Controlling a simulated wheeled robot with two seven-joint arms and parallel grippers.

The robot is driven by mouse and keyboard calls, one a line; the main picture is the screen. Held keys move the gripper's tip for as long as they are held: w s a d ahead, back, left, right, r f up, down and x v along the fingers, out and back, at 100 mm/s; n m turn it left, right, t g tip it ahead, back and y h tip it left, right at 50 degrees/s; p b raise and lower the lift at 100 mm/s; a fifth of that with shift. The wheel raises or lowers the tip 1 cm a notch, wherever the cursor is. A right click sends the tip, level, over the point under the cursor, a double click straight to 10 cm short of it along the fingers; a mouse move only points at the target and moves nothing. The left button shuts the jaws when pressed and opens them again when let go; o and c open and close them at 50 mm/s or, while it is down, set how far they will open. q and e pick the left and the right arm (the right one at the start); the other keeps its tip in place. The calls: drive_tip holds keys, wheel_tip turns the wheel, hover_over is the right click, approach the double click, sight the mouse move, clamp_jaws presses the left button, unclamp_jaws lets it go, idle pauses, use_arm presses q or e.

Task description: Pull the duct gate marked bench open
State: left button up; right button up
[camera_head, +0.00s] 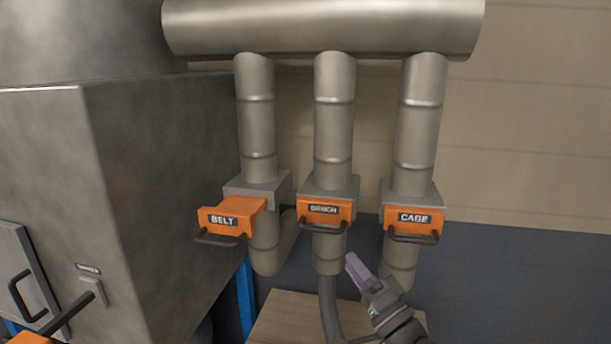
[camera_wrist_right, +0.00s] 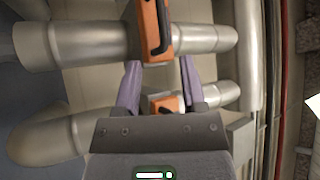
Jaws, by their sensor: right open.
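The bench duct gate (camera_head: 324,212) is an orange slide with a dark label and a black handle (camera_head: 324,229), on the middle of three grey duct drops. It sits close to its grey housing. My right gripper (camera_head: 355,263) is open and empty, below and slightly right of that handle, apart from it. In the right wrist view, the purple fingers of my right gripper (camera_wrist_right: 160,66) are spread. An orange gate with a black handle is at the top there, and another orange piece shows between the fingers; their labels cannot be read. My left gripper is not in view.
The belt gate (camera_head: 232,217) on the left stands further out from its housing. The cage gate (camera_head: 413,221) on the right sits close in. A large grey metal cabinet (camera_head: 150,190) fills the left side. A wooden top (camera_head: 285,318) lies below the ducts.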

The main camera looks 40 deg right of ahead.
sight(319, 230)
drive_tip(key=shift+n+y, duration=0.6)
drive_tip(key=shift+a+x, duration=0.15)
drive_tip(key=shift+x, duration=1.5)
drive_tip(key=shift+a+x, duration=0.15)
drive_tip(key=shift+x, duration=1.45)
drive_tip(key=shift+a+x, duration=0.15)
drive_tip(key=shift+x, duration=1.5)
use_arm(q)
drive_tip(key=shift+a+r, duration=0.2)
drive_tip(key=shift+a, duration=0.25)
use_arm(e)
drive_tip(key=shift+f, duration=0.15)
drive_tip(key=shift+c, duration=0.3)
clamp_jaws()
use_arm(q)
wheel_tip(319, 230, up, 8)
drive_tip(key=p, duration=0.7)
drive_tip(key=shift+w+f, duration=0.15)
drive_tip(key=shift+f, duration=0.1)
use_arm(e)
drive_tip(key=s+a, duration=0.5)
drive_tip(key=a, duration=0.1)
drive_tip(key=shift+s+a+f, duration=0.15)
drive_tip(key=shift+s+a, duration=0.05)
drive_tip(key=shift+a, duration=0.2)
